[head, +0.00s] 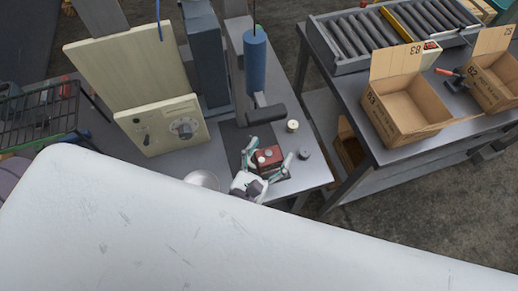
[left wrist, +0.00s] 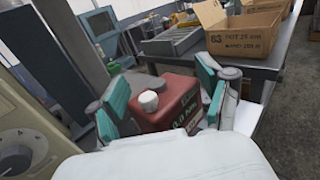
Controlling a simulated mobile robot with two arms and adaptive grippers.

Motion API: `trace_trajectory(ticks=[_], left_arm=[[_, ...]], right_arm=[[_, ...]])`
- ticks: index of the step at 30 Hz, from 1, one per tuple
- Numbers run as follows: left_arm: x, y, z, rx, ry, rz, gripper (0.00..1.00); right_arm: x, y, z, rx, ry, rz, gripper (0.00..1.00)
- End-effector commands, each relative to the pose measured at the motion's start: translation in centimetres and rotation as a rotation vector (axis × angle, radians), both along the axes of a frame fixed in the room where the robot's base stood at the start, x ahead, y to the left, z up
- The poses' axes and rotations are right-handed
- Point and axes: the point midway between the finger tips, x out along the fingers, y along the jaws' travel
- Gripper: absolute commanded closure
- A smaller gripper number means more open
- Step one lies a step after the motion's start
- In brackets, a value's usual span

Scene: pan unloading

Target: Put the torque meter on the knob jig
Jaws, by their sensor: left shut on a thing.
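The torque meter is a red box (head: 268,155) with a white round cap on top. It also shows in the left wrist view (left wrist: 172,100), with a lit reading on its side. My left gripper (head: 270,156) has its teal-padded fingers on either side of it and is shut on it. I cannot tell whether the meter touches the bench under it. A cream panel (head: 155,138) with a round grey dial (head: 184,128), apparently the knob jig, stands to the left of the gripper. The dial also shows at the left edge of the left wrist view (left wrist: 22,145). My right gripper is not in view.
On the grey bench (head: 312,172), a small cream cylinder (head: 293,126) and a dark round piece (head: 304,155) stand right of the gripper. A blue cylinder tool (head: 255,62) hangs above. Cardboard boxes (head: 405,105) stand on the right-hand table.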

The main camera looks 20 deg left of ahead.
Motion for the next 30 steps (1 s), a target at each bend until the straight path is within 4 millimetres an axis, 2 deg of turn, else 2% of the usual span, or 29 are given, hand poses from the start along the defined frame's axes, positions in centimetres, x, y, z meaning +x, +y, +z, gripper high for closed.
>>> trace_trajectory(ticks=[1, 3, 9, 14, 21, 30], left_arm=[[0.9, 1.0, -1.1, 0.003, -0.006, 0.001, 0.68], [1.9, 2.1, -2.0, 0.002, -0.004, 0.001, 0.68], [3.6, 4.2, -3.4, -0.001, -0.003, 0.000, 0.68], [3.8, 4.5, -4.1, -0.002, -0.001, -0.001, 0.68], [3.8, 4.5, -7.6, -0.001, 0.000, 0.001, 0.68], [3.8, 4.5, -7.5, -0.001, -0.001, 0.001, 0.68]], right_arm=[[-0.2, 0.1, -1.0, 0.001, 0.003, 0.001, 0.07], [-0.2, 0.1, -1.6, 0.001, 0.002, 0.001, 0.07], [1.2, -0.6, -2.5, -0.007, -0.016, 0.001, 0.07], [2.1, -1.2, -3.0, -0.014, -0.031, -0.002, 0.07], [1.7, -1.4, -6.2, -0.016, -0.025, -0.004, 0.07], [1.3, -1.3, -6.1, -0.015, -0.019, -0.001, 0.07]])
